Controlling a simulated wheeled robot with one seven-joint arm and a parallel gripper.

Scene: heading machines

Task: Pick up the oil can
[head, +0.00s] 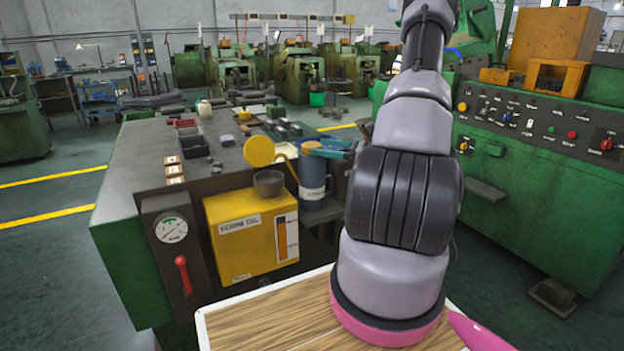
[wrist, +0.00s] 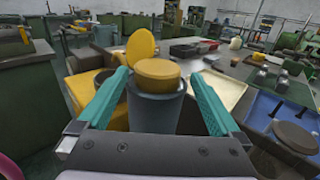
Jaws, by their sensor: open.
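The oil can looks like the blue-grey cylinder (head: 314,183) with a pale label and a yellow-orange top, beside the yellow oil box in the head view. In the wrist view this can (wrist: 155,108) stands upright straight ahead, its round yellow lid uppermost. My gripper (wrist: 160,78) is open, with one teal finger on each side of the can; I cannot tell whether either finger touches it. In the head view my gripper (head: 328,149) is at the top of the can, partly hidden behind my arm.
A yellow box marked oil (head: 238,235) with a raised round yellow cap (head: 259,151) and a dark cup (head: 269,183) stands close left of the can. Behind is a grey bench (head: 150,146) with trays and parts. A green control machine (head: 560,190) stands at right.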

